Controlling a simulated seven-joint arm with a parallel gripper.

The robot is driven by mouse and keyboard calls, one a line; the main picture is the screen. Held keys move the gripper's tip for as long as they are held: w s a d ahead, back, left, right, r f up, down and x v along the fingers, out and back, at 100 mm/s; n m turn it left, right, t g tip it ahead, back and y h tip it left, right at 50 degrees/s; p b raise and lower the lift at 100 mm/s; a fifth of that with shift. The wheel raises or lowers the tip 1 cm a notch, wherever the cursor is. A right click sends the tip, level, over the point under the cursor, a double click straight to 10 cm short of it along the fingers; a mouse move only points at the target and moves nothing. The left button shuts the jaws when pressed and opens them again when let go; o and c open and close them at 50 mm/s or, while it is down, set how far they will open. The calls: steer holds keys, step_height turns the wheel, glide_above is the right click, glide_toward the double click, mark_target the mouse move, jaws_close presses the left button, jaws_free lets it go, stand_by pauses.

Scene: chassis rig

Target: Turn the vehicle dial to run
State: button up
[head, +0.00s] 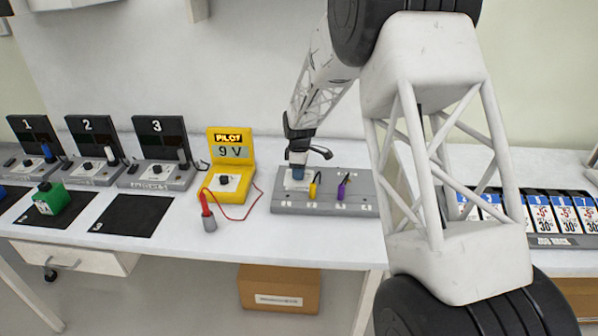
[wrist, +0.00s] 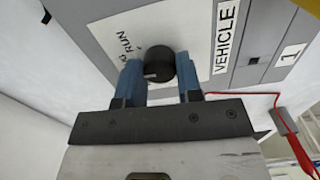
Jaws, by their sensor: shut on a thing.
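The vehicle dial (wrist: 161,66) is a round black knob on a white plate, close up in the wrist view. A short pale mark shows on its lower left side; I cannot tell which label it points at. In the head view my gripper (head: 298,172) is at the left end of the grey panel (head: 325,208), hiding the dial.
Yellow and purple levers (head: 343,188) stand on the panel right of my gripper. A yellow PILOT meter (head: 230,165) reading 9 V is to the left, with a red lead. Farther left are numbered stations and a green block (head: 51,199). A card rack (head: 550,240) is at right.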

steer(key=m, duration=0.4)
steer(key=shift+m, duration=2)
steer(key=o, duration=0.9)
steer(key=shift+o, duration=0.2)
steer(key=shift+r, duration=0.1)
steer(key=shift+r, duration=3.8)
